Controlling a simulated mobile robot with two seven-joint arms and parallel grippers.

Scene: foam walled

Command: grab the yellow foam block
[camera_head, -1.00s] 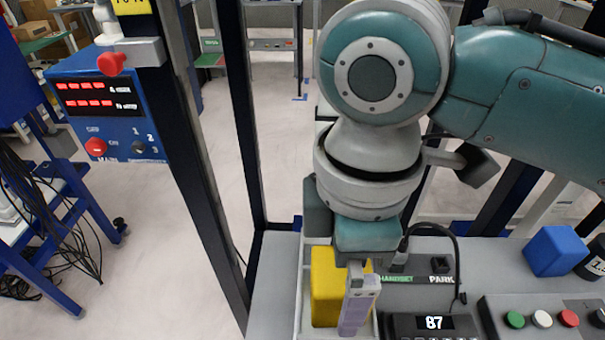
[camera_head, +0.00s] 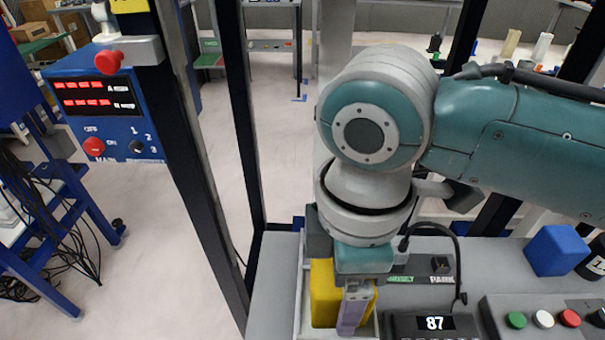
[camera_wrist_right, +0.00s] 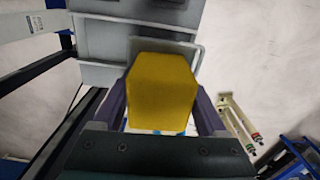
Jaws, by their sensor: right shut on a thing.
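The yellow foam block (camera_head: 325,296) stands in a light grey walled bay (camera_head: 303,310) at the bottom middle of the head view. My right gripper (camera_head: 350,308) points down over it and is shut on it. The gripper's palm hides the block's top, and one purple-grey finger covers part of its right side. In the right wrist view the block (camera_wrist_right: 162,88) sits between the two fingers of the right gripper (camera_wrist_right: 162,105), one at each side. My left gripper is not in view.
Right of the bay are a device with a display reading 87 (camera_head: 434,323), a looped black cable (camera_head: 455,250) and a row of buttons (camera_head: 543,319). A dark post (camera_head: 190,170) rises at left.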

